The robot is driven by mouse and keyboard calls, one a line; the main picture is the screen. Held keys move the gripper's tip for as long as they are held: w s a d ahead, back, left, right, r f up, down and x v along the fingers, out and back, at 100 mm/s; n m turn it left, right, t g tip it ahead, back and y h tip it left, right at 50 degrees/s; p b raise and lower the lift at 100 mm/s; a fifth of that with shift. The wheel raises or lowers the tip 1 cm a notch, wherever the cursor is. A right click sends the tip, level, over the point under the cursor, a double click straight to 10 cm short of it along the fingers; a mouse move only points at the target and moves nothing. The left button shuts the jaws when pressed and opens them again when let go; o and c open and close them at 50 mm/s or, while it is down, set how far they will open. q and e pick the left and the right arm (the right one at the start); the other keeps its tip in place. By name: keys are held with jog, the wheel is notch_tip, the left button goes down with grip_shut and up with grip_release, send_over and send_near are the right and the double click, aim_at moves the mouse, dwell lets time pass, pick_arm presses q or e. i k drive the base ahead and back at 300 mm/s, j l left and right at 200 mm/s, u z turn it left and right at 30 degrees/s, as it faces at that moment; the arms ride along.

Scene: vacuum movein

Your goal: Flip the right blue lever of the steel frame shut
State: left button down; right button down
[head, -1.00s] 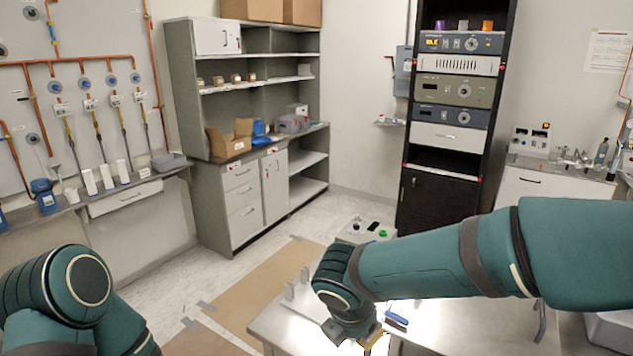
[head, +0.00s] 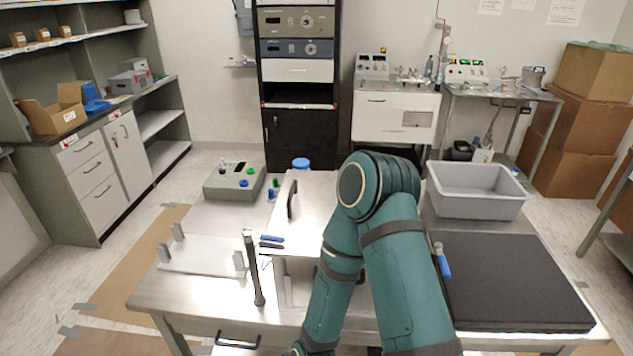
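The steel frame (head: 300,216) stands on the metal table, with a pale top panel and a dark handle. Part of it is hidden behind my arm. A blue lever-like piece (head: 272,238) lies at its left front edge, with a dark bar just below it. Another blue handle (head: 444,266) with a grey end shows to the right of my arm, at the left edge of the black mat; I cannot tell whether it is the frame's right lever. My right arm, green, folds across the middle; its gripper is out of sight below the picture. My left gripper is not in view.
A grey box with buttons (head: 236,181) stands at the table's back left. A dark upright bar (head: 254,270) stands at the front. A grey bin (head: 476,190) is behind the black mat (head: 515,285). Metal brackets (head: 203,256) are at left.

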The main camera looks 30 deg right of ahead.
aim_at(437, 251)
jog(key=z, duration=1.8)
jog(key=i+l, duration=0.25)
jog(key=i+u, duration=0.05)
